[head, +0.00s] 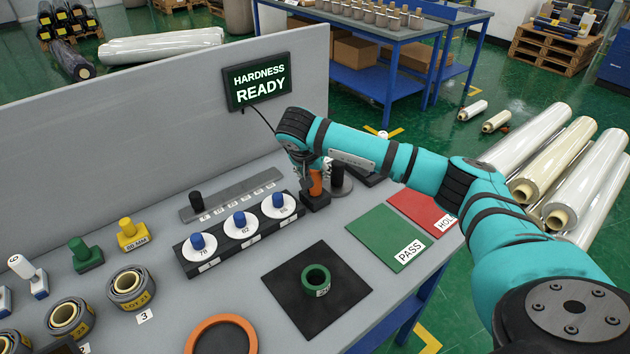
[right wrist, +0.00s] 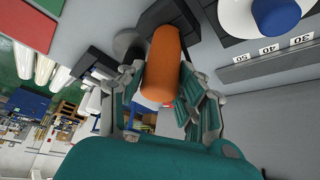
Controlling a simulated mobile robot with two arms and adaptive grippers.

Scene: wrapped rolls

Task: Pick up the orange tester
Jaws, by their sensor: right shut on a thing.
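The orange tester (head: 316,184) is at the back right of the table, beside the right end of a black block of dials. My right gripper (head: 311,174) comes down over it from the right and is shut on it. A black holder (head: 316,201) is right below the tester; I cannot tell whether the tester still touches it. In the right wrist view the tester (right wrist: 163,62) lies between the fingers of the gripper (right wrist: 163,88). The fingers hide part of it. My left gripper is not in view.
A black block (head: 214,262) holds white discs with blue knobs. A dark post (head: 341,178) stands close right of the tester. The green PASS mat (head: 385,232) and red mat (head: 424,208) lie right. A green ring (head: 316,280) sits on a black mat. A grey panel (head: 150,120) bounds the back.

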